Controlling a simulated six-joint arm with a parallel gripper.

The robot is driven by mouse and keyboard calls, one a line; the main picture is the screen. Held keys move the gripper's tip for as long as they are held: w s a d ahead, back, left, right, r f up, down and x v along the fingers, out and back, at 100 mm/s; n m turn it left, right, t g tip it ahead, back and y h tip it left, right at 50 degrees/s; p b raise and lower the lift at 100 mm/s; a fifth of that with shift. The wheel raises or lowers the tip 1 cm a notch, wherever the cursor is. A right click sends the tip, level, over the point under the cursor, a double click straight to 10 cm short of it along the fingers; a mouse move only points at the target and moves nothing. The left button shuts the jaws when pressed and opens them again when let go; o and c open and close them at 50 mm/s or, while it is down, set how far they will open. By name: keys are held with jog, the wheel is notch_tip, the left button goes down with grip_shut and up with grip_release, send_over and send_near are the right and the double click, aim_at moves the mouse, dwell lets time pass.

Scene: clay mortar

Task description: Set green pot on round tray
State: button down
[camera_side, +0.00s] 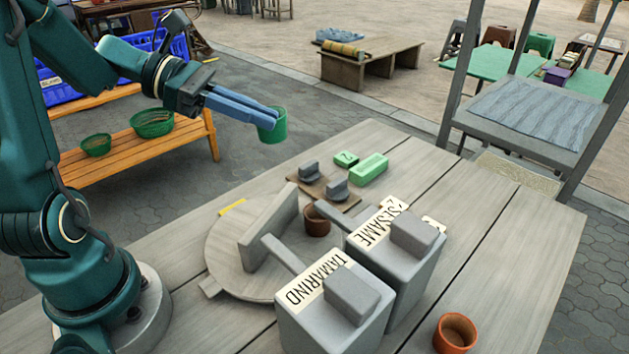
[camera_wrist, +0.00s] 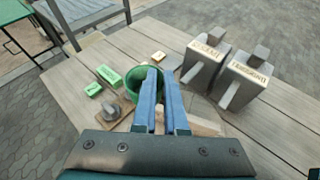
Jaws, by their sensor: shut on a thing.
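The green pot (camera_side: 275,130) is held in the air by my gripper (camera_side: 262,114), beyond the table's far left edge in the side view. The blue fingers are shut on it, and it looks slightly tilted. In the wrist view the green pot (camera_wrist: 131,80) is at the fingertips, partly hidden by the fingers (camera_wrist: 160,78). The round tray (camera_side: 222,258) lies on the table, below and nearer the side camera than the pot. A grey upright slab (camera_side: 268,228) rises from it. The grey blocks hide its right part.
Two grey blocks, labelled TAMARIND (camera_side: 318,318) and SESAME (camera_side: 408,268), stand right of the tray. A brown pot (camera_side: 317,222) is by the tray's far right edge. Another brown pot (camera_side: 455,333) stands at the front right. Green blocks (camera_side: 369,169) lie behind. The table's right side is mostly clear.

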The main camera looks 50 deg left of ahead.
jog(key=w+a+f+n+t+y, duration=0.1)
jog(key=w+a, duration=0.1)
jog(key=w, duration=0.6)
jog(key=w+a+f+n+t+y, duration=0.1)
jog(key=w+a+f+n, duration=0.1)
jog(key=w, duration=0.6)
jog(key=shift+m+g+h, duration=0.3)
jog(key=shift+m+g, duration=0.2)
jog(key=shift+m, duration=0.2)
jog(key=w+d+f, duration=0.1)
jog(key=d+f, duration=0.2)
jog(key=d, duration=0.2)
jog(key=w+d+f, duration=0.2)
jog(key=d+f, duration=0.1)
jog(key=d, duration=0.2)
jog(key=w+d+f, duration=0.2)
jog(key=d+f, duration=0.1)
jog(key=d, duration=0.3)
jog(key=shift+d+f, duration=0.1)
jog(key=shift+f, duration=0.15)
jog(key=shift+w+d+f, duration=0.15)
jog(key=shift+d+f, duration=0.2)
jog(key=shift+d, duration=0.05)
jog(key=shift+f, duration=1.9)
jog(key=shift+f, duration=0.1)
jog(key=c, duration=1)
grip_release()
jog(key=shift+o, duration=0.2)
